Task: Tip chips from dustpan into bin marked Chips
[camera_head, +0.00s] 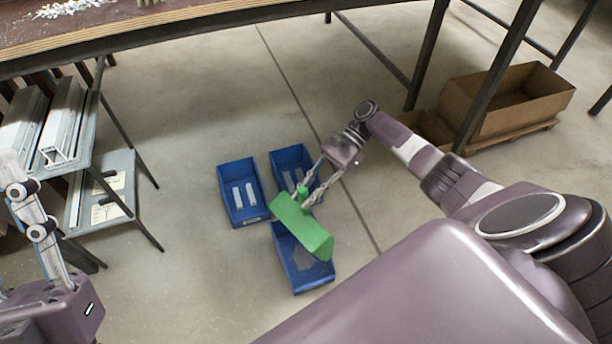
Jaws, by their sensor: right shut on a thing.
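A green dustpan (300,226) is held by my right gripper (312,188), which is shut on it. The dustpan hangs tilted above the front blue bin (298,282) and covers its far part. A greyish patch shows inside that bin; I cannot tell if it is chips. Two more blue bins stand behind it, one at the back left (228,182) and one at the back right (290,155), partly hidden by the gripper. The bin markings are too small to read. My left gripper (14,165) is at the left edge, away from the bins; its opening is unclear.
A bench (150,30) crosses the top, with pale shavings (70,8) on it. A grey shelf rack (75,125) with metal profiles stands at left. A cardboard box (520,100) sits on a pallet at right. The floor around the bins is clear.

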